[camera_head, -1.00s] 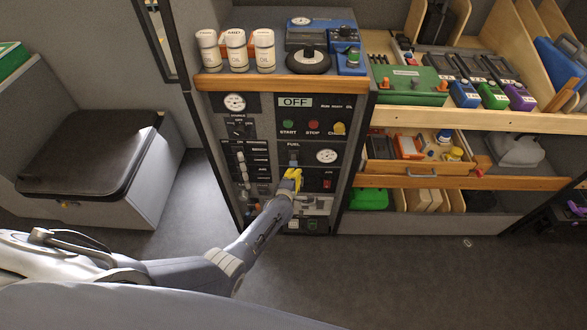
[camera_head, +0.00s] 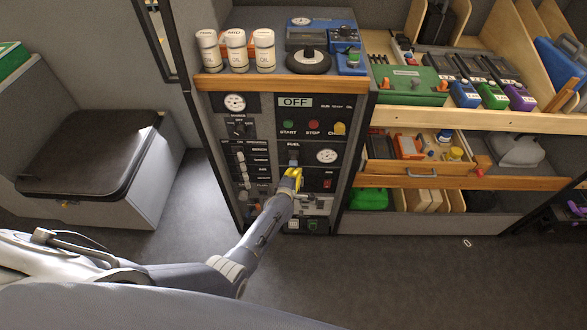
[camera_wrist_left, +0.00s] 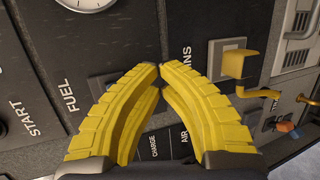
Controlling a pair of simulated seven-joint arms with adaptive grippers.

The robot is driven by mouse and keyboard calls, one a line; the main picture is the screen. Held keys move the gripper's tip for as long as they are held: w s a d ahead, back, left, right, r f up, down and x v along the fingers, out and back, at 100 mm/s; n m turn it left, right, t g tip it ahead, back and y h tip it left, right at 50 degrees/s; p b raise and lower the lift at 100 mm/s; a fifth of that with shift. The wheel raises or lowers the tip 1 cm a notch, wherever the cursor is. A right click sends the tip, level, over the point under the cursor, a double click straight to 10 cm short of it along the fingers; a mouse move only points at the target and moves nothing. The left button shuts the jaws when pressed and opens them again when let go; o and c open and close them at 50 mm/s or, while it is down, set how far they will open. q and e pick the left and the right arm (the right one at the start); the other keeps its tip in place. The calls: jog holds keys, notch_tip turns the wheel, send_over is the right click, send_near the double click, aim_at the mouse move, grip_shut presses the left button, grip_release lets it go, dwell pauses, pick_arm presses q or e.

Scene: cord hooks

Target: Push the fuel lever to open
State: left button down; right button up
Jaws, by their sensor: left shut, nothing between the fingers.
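The fuel lever (camera_head: 293,158) is a small dark grey piece just below the FUEL label on the black front panel. My left gripper (camera_head: 294,172), with yellow fingers, is right below it, close to the panel. In the left wrist view the left gripper (camera_wrist_left: 152,72) has its fingertips together with nothing seen between them. The FUEL label (camera_wrist_left: 68,97) shows left of the fingers there. The fingers hide most of the lever in that view, so I cannot tell whether they touch it. My right gripper is not in view.
A round gauge (camera_head: 327,156) sits right of the lever. The START button (camera_head: 288,124) and STOP button (camera_head: 313,125) are above it. A yellow bent handle (camera_wrist_left: 238,62) sticks out right of the fingers. A wooden ledge (camera_head: 282,85) carries oil bottles (camera_head: 235,50).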

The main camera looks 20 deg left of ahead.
aim_at(296, 167)
pick_arm(q)
jog(key=shift+w+a+r, duration=0.1)
jog(key=shift+w+r, duration=0.1)
jog(key=shift+r, duration=0.8)
jog(key=shift+w+r, duration=0.15)
jog(key=shift+r, duration=0.85)
jog(key=shift+f, duration=0.15)
jog(key=shift+s+f, duration=0.1)
jog(key=shift+s, duration=0.1)
jog(key=shift+s+f, duration=0.1)
jog(key=shift+s, duration=0.1)
jog(key=s, duration=0.1)
jog(key=s+d, duration=0.1)
jog(key=s, duration=0.1)
jog(key=shift+f, duration=0.2)
